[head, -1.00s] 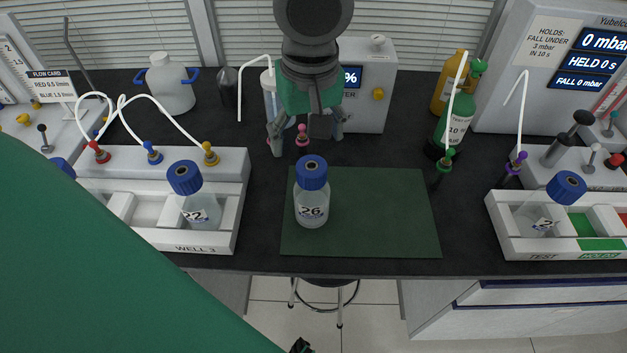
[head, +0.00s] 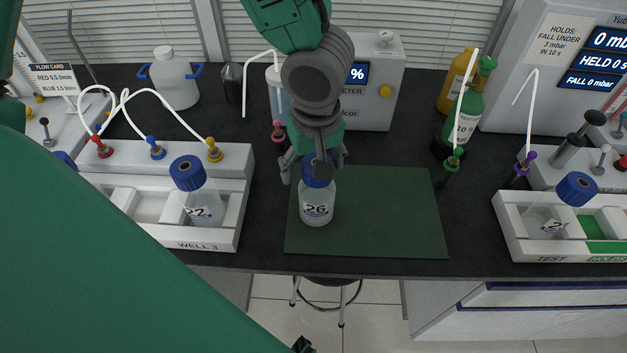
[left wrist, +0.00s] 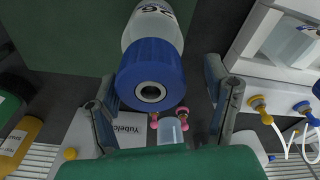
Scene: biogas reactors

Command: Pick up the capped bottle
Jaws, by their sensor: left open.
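The capped bottle, a clear bottle (head: 317,207) labelled 26 with a blue cap, stands upright on the dark green mat (head: 395,215). In the left wrist view the bottle (left wrist: 152,70) shows cap-first at the upper middle. My left gripper (head: 313,168) is open, just behind and over the bottle's cap, partly hiding it in the head view. In the left wrist view the open fingers (left wrist: 160,80) are on either side of the cap, with visible gaps. The bottle stands free of the fingers there. My right gripper is not in view.
Bottle 22 (head: 203,205) sits in the white WELL 3 tray (head: 210,240) at left. Another blue-capped bottle (head: 552,215) is in the TEST tray (head: 545,252) at right. A grey meter box (head: 375,105) stands behind. The mat's right half is clear.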

